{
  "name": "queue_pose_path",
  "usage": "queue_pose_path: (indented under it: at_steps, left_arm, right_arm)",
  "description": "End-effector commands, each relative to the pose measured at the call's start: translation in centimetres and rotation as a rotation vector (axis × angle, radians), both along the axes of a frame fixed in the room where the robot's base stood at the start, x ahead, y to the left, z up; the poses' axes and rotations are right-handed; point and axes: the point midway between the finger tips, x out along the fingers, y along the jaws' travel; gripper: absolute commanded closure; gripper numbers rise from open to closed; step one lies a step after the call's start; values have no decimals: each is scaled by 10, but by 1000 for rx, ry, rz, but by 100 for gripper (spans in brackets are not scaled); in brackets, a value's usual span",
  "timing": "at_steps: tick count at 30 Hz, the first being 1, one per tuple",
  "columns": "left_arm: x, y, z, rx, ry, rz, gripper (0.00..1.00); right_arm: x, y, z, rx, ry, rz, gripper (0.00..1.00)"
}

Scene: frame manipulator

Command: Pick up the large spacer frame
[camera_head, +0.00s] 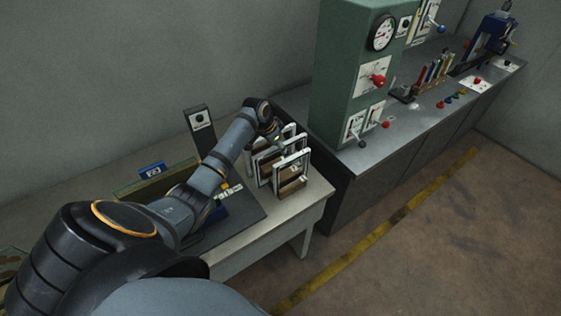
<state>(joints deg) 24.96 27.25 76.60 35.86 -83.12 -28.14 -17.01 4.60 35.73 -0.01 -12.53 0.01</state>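Several upright rectangular frames stand together near the right end of the pale table. The nearest frame (292,160) has a light metal rim and a brown lower part. Other frames (263,152) stand behind and to the left of it, partly covered by one another. I cannot tell for sure which is the large spacer frame. My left arm reaches in from the left, and its gripper (277,137) is at the tops of the back frames. The fingers are small and dark here, and I cannot tell whether they touch a frame. My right gripper is not in view.
The pale table (243,249) carries a dark mat and a dark upright post (199,128) with a white label. A green cabinet (346,75) with a gauge and levers stands on a grey bench right of the frames. Open floor lies in front.

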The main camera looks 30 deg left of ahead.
Motion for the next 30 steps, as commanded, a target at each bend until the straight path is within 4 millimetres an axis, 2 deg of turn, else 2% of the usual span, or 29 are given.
queue_pose_path:
  at_steps: [10,19,30]
  left_arm:
    - [0,0,-2,0,0,0,58]
    - [0,0,-1,0,0,0,99]
    - [0,0,-1,1,-1,-1,100]
  right_arm:
    - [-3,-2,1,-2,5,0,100]
    - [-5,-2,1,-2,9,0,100]
    - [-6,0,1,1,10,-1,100]
